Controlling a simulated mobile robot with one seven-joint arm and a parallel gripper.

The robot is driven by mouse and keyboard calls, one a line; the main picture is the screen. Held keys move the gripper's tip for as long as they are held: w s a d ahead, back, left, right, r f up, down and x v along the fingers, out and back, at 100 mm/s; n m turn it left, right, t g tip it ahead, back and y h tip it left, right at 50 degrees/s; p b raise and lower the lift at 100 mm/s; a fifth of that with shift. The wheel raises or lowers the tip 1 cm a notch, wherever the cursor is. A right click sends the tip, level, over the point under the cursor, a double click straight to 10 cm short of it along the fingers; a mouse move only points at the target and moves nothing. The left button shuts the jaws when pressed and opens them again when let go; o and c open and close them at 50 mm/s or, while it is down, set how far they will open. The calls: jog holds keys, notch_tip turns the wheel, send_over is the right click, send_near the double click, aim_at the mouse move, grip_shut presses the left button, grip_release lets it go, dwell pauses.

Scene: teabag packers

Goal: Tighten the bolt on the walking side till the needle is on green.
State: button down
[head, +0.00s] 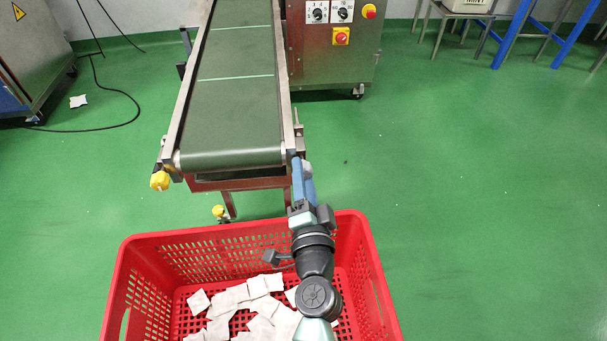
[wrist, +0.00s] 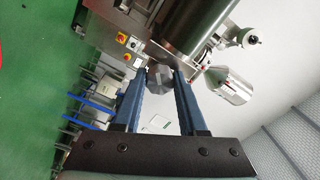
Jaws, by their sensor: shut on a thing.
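The conveyor (head: 235,110) has a green belt with pale cross lines, and its near end faces me. My gripper (head: 302,165), with blue fingers, is at the right corner of that end. In the wrist view my gripper (wrist: 160,76) is shut on a dark grey faceted bolt head (wrist: 160,85), with one finger on each side. In the head view the fingers hide most of this bolt. A yellow knob (head: 160,181) sits at the conveyor's left corner, apart from my gripper. I cannot make out a needle or a green mark in either view.
A red crate (head: 240,231) with several white teabags stands below my arm, before the conveyor. A steel cabinet (head: 333,65) with switches stands behind on the right. A machine (head: 30,60) and a black cable (head: 125,118) are at left. The green floor at right is clear.

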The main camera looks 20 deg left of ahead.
jog(key=shift+m+p, duration=0.55)
jog(key=shift+m, duration=3.45)
jog(key=shift+c, duration=2.3)
grip_release()
jog(key=v, duration=1.3)
jog(key=shift+b, duration=0.45)
jog(key=shift+r, duration=0.15)
